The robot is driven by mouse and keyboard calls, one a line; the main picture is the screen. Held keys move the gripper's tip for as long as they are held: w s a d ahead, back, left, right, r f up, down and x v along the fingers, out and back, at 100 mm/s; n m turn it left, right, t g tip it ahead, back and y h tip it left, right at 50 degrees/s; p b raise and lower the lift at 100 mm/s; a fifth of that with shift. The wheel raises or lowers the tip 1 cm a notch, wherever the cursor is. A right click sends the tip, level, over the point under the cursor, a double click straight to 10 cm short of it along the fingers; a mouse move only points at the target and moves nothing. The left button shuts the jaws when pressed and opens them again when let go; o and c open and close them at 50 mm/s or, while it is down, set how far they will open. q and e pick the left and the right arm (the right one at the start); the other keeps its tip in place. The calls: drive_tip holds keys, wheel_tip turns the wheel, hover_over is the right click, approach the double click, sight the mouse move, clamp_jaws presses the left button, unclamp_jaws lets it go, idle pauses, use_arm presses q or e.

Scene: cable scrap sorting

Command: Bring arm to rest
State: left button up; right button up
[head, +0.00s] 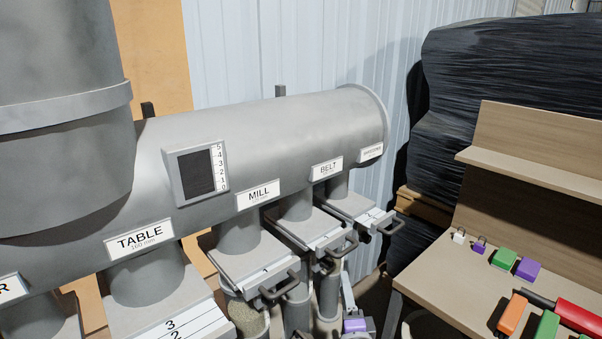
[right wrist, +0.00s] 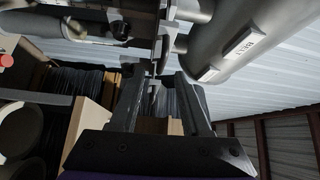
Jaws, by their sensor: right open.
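My right gripper (head: 352,312) shows small at the bottom of the head view, low beside the pipes under the grey duct and partly cut off by the frame edge. In the right wrist view my right gripper (right wrist: 160,82) has its two dark fingers spread apart. Nothing is held between them. My left gripper is in neither view.
A large grey duct (head: 290,130) carries labels such as TABLE, MILL and BELT. Slide gates with handles (head: 285,285) jut out below it, close to my right gripper. A wooden bench (head: 450,275) with coloured blocks and tools stands at right. Black-wrapped bales (head: 500,80) stand behind.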

drive_tip(key=s+d+f+n+g+p, duration=0.1)
drive_tip(key=s+n+g, duration=0.3)
drive_tip(key=s, duration=0.4)
drive_tip(key=s+d+f+n+g+p, duration=0.2)
drive_tip(key=s+f+n+g+p, duration=0.1)
drive_tip(key=s+n, duration=0.4)
drive_tip(key=s+d+f+n+g+p, duration=0.2)
drive_tip(key=s+f+n+g, duration=0.2)
drive_tip(key=s, duration=0.7)
drive_tip(key=shift+s+d+f+n+g, duration=0.15)
drive_tip(key=shift+d+f+n+g, duration=0.05)
drive_tip(key=shift+n+g, duration=0.9)
